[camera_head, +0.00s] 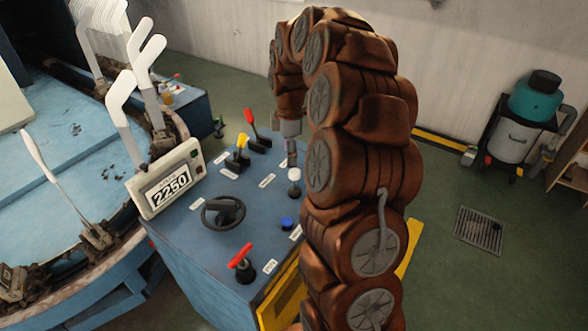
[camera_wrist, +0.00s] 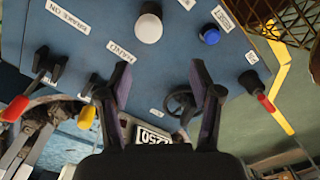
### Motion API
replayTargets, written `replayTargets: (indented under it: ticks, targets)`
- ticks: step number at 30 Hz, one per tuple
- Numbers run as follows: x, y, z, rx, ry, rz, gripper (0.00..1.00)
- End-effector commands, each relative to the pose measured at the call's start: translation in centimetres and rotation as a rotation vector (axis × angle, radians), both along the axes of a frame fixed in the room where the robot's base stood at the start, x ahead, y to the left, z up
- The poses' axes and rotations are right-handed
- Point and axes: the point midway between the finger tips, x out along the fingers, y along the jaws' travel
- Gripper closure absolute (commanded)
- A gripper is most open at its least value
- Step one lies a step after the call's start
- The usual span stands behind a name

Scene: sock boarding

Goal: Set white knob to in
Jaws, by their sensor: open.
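The white knob (camera_head: 294,175) stands on the blue control panel (camera_head: 195,245), upright on a short stem. In the wrist view the white knob (camera_wrist: 148,28) is round and seen nearly end-on, beyond my fingertips and a little left of the middle between them. My gripper (camera_head: 291,150) hangs over the panel just behind the knob in the head view. How far the knob is pushed in is hard to tell.
A blue button (camera_head: 287,223), a handwheel (camera_head: 223,210), a red-handled lever (camera_head: 241,256), a yellow lever (camera_head: 241,145) and another red lever (camera_head: 249,120) share the panel. A display box reading 2250 (camera_head: 168,186) stands at its left edge. A yellow rail borders its right side.

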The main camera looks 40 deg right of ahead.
Motion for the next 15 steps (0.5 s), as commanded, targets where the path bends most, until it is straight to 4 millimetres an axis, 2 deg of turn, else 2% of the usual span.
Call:
replayTargets:
  ticks: [1, 5, 11, 15]
  targets:
    - [0.3, -0.8, -0.3, -0.002, 0.0, 0.01, 0.36]
    - [0.6, -1.8, -0.7, -0.007, -0.001, 0.033, 0.36]
    - [0.7, -2.0, -2.2, -0.008, -0.002, 0.038, 0.36]
    - [0.5, -1.9, -4.3, -0.006, 0.003, 0.038, 0.36]
